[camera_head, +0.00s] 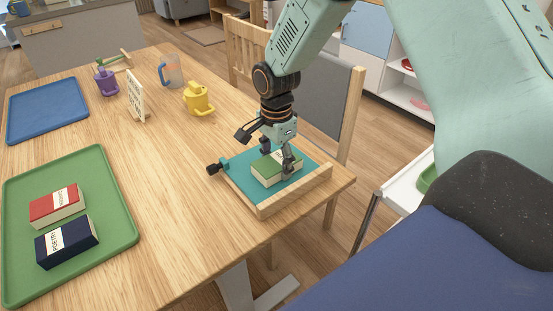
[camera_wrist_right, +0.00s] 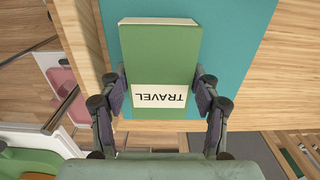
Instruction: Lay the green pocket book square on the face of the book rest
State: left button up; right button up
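The green pocket book (camera_head: 268,171) lies over the teal face of the wooden book rest (camera_head: 239,182), near its ledge. Its cover and white TRAVEL label show in the right wrist view (camera_wrist_right: 165,50), where its sides look roughly in line with the teal face (camera_wrist_right: 235,35). My right gripper (camera_head: 278,160) reaches down from above with one finger on each long side of the book. In the right wrist view both fingertips (camera_wrist_right: 160,78) appear to touch the book's sides. Whether the book's underside rests fully on the face is hidden. My left gripper is out of view.
A green tray (camera_head: 115,225) holds a red book (camera_head: 55,204) and a navy book (camera_head: 66,243). A black crank knob (camera_head: 213,168) sticks out left of the rest.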

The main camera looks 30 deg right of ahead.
aim_at(276, 160)
jog(key=o, duration=0.4)
jog(key=shift+w+f, duration=0.1)
jog(key=shift+w, duration=0.1)
jog(key=shift+s, duration=0.1)
jog(key=shift+r, duration=0.2)
jog(key=shift+r, duration=0.4)
notch_tip(276, 160, up, 11)
jog(key=p, duration=0.3)
jog(key=shift+r, duration=0.2)
